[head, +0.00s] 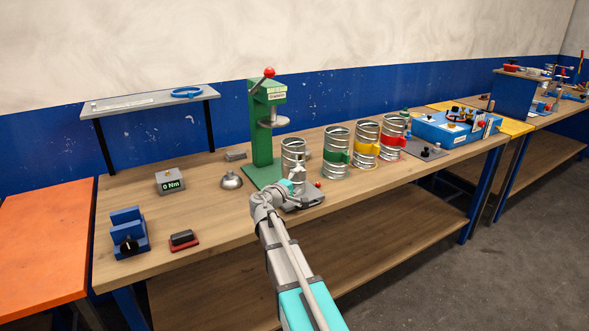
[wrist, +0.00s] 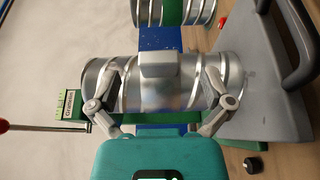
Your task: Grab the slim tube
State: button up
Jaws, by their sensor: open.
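The slim tube appears to be the plain silver spiral tube (head: 292,149) without a coloured band, upright in front of the green press. In the wrist view this tube (wrist: 188,92) lies across the middle of the picture. My gripper (head: 297,172) is in front of its lower part in the head view. In the wrist view my gripper (wrist: 163,82) has its fingers spread, one near each end of the tube as pictured. The fingers overlap the tube's outline; I cannot tell whether they touch it. A grey block covers the tube's middle.
Tubes with a green band (head: 336,158), a yellow band (head: 366,149) and a red band (head: 392,140) stand to the right. The green press (head: 262,135) is close behind on the left. A grey base (head: 310,197) with a handle lies beside the gripper.

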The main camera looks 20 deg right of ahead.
aim_at(302, 176)
jog(key=shift+x, duration=2.05)
jog(key=shift+w+a, duration=0.1)
jog(key=shift+w, duration=0.05)
grip_shut()
